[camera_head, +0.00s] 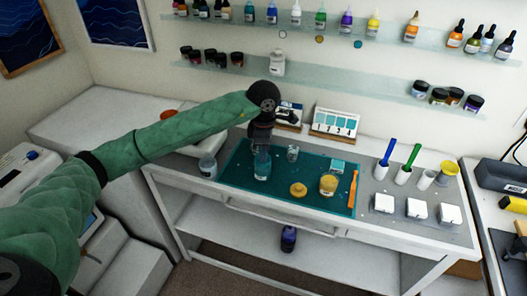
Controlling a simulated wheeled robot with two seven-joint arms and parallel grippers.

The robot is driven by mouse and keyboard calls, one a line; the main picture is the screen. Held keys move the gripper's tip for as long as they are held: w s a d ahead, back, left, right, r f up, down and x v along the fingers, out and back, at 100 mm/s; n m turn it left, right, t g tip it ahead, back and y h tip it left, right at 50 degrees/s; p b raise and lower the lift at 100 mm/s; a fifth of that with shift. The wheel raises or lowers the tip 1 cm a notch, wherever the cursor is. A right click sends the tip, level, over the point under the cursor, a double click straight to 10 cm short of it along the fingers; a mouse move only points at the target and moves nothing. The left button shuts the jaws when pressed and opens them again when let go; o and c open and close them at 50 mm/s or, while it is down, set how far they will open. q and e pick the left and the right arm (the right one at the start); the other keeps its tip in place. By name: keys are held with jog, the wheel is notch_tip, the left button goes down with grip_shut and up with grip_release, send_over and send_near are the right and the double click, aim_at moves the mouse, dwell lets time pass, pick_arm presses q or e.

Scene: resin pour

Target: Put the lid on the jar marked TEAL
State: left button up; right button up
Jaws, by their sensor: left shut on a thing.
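My left gripper (261,146) points down over the teal mat and is shut on a small teal thing at the top of the teal jar (262,168), seemingly its lid. The fingers hide most of it, and I cannot tell whether it rests on the rim. The jar stands upright on the left part of the mat; its marking is too small to read. A yellow lid (298,189) lies on the mat, beside a jar of yellow contents (328,185). My right gripper is not in view.
The cutting mat (280,199) covers the middle of the white bench. A clear cup (292,153), an orange tool (353,189) and a clear container (208,167) stand or lie near. White blocks (417,209) and colored-handled tools (412,158) are at right. Shelves of bottles hang behind.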

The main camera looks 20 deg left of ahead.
pick_arm(q)
jog(key=shift+f+b, duration=0.15)
jog(key=shift+b, duration=0.8)
dwell(0.9)
dwell(0.3)
jog(key=o, duration=1.5)
jog(key=shift+r, duration=0.2)
jog(key=shift+r+p, duration=0.4)
jog(key=shift+r, duration=2.95)
grip_shut()
